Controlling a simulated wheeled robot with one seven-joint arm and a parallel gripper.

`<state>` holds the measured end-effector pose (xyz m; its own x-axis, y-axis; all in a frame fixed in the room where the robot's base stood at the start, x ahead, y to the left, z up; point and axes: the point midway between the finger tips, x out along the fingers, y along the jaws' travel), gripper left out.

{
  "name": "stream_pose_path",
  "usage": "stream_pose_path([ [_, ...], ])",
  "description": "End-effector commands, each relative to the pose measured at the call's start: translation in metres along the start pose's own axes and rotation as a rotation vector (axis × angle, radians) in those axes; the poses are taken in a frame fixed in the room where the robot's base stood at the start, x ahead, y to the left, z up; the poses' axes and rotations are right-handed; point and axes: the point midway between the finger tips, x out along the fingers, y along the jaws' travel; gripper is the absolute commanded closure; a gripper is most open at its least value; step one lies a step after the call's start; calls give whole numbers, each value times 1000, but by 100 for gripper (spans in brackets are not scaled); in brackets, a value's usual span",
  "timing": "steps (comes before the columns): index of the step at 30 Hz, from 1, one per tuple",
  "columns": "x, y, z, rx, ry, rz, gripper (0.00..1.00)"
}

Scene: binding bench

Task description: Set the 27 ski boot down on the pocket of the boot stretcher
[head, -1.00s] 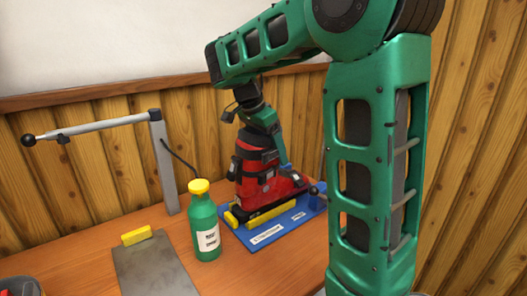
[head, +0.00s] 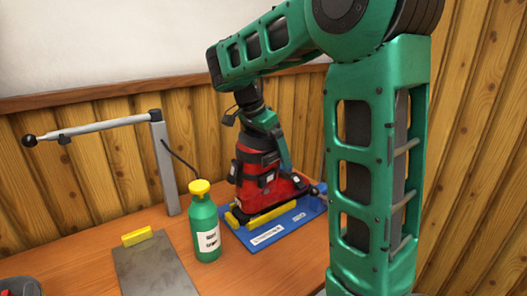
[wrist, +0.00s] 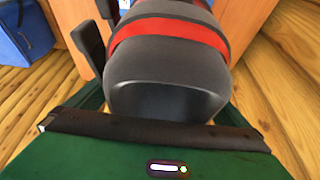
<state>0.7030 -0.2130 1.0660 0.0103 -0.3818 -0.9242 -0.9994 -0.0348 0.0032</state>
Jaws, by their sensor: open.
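The red and dark grey ski boot (head: 251,189) stands upright at the blue boot stretcher (head: 290,224), behind its front yellow bar (head: 268,215). Its sole looks down at the plate, but the bar and the angle hide whether it sits fully in the pocket. My gripper (head: 262,122) is at the top of the boot, pointing down and open; its fingertips are hard to make out. In the wrist view the grey cuff with a red band (wrist: 160,75) fills the middle, close to my gripper. The number on the boot is not readable.
A green bottle with a yellow cap (head: 205,225) stands just left of the stretcher. A grey plate with a yellow block (head: 150,270) lies farther left. A grey post with a long lever (head: 163,165) rises behind them. The wooden wall is close behind.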

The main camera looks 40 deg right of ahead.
Motion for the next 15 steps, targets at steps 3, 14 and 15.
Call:
stream_pose_path([
  [3,-6,-1,0,0,1,-2,0],
  [14,-67,-2,0,1,1,-5,0],
  [15,-74,-3,0,1,1,-5,0],
])
